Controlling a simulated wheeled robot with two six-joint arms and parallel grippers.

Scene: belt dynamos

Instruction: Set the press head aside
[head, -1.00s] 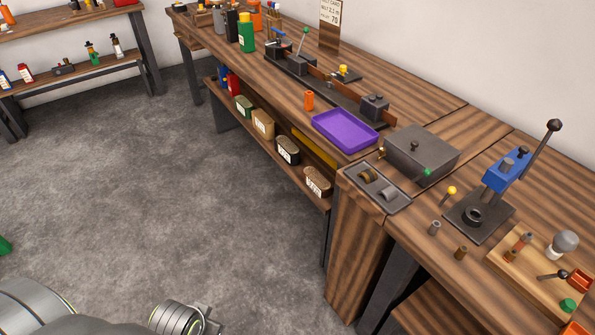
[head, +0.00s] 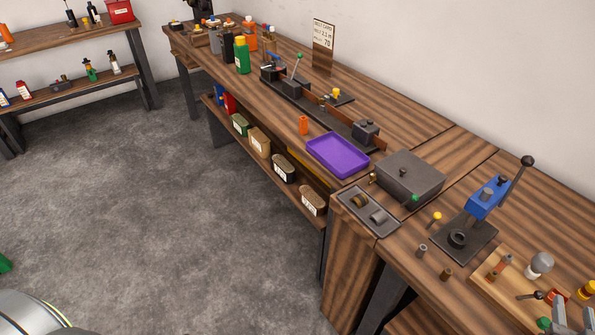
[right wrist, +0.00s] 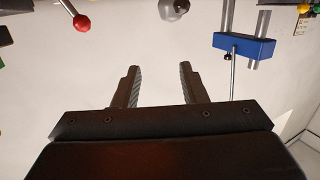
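The press (head: 465,240) stands upright on a dark base plate at the right of the bench. Its blue head (head: 488,198) sits high on the post, with a long dark lever rising to a black knob. In the right wrist view the blue head (right wrist: 244,46) is at the upper right, beyond my fingers and apart from them. My right gripper (head: 575,305) is at the lower right corner of the head view, partly cut off, over the wooden board's end. In the wrist view my right gripper (right wrist: 157,78) is open, with nothing between its fingers. My left gripper is out of view.
A grey lidded box (head: 410,176) and a purple tray (head: 338,155) stand to the left. Bare bench shows behind the press.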

